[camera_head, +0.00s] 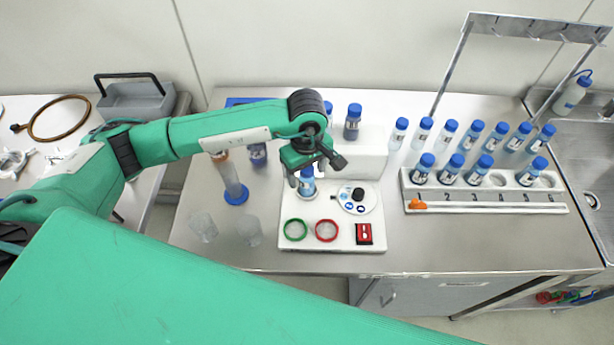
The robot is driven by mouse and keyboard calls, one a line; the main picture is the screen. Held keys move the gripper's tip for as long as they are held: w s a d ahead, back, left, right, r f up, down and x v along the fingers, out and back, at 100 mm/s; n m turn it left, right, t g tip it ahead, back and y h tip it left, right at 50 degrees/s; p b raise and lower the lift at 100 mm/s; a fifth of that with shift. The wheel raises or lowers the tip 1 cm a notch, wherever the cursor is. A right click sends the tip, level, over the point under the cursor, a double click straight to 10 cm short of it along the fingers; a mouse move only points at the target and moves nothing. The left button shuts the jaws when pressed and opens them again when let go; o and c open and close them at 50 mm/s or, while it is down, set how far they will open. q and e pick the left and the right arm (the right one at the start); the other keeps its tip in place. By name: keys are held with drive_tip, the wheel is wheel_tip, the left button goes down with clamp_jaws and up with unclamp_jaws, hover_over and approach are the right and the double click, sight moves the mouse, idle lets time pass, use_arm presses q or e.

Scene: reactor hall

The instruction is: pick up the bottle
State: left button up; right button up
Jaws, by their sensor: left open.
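A bottle with a blue cap (306,187) stands upright on the white board (362,272), under my left gripper. My left gripper (316,169) is open, with its fingers pointing down around or just above the bottle's cap; I cannot tell whether they touch it. The gripper hides part of the cap. Several similar blue-capped bottles stand elsewhere: behind the white box, in a numbered rack (485,198) and in a row behind that rack. My right gripper is not in view.
The board also holds a green ring (295,230), a red ring (326,231), a red block (364,234) and a round dial plate (362,208). A white box (366,160) stands close behind. Two clear cups (203,228) (249,230) and a blue-based cylinder (232,182) stand left.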

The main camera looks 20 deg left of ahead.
use_arm(q)
drive_tip(key=shift+f, duration=0.95)
drive_tip(key=c, duration=1.2)
drive_tip(key=shift+o, duration=0.2)
